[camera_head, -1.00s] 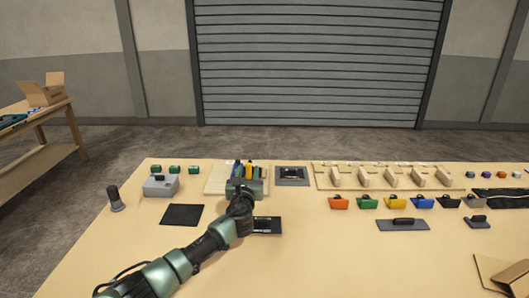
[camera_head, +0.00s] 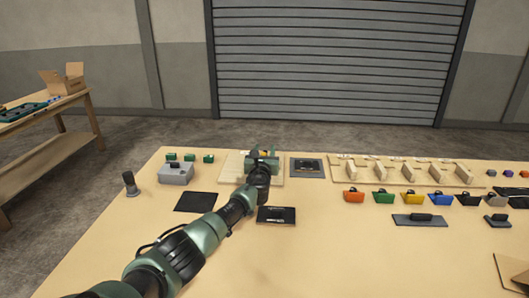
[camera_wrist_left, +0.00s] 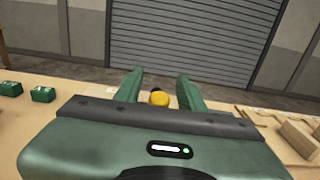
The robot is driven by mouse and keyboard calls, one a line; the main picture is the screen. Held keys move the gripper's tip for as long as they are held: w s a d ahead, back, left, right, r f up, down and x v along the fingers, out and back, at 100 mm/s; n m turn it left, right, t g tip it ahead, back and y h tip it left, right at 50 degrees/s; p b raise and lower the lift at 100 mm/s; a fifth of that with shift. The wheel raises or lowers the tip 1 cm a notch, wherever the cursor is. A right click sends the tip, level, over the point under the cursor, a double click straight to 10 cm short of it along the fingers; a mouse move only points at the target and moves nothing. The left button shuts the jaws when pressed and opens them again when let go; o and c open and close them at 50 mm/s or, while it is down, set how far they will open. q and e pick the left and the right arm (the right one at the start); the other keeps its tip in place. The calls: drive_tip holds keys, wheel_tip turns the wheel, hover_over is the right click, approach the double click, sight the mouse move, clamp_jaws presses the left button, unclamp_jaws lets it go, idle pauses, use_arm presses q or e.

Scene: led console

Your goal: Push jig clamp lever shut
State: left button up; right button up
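My left gripper (camera_head: 262,155) is over the far part of a pale wooden board (camera_head: 232,167) at the back of the table. In the left wrist view its two green fingers (camera_wrist_left: 159,88) are spread apart. A rounded yellow piece (camera_wrist_left: 159,99) with a dark tip shows in the gap between them. I cannot tell whether the fingers touch it, or whether it belongs to the clamp lever. In the head view the gripper and wrist hide most of what stands on the board. I cannot clearly make out the clamp lever. My right gripper is not in view.
A grey box (camera_head: 176,174) and small green blocks (camera_head: 189,158) stand left of the board. A dark square plate (camera_head: 306,168) lies to its right. A black plate (camera_head: 276,215) lies nearer me. A long wooden rack (camera_head: 410,171) and coloured pieces are farther right.

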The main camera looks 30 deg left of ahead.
use_arm(q)
clamp_jaws()
idle(1.4)
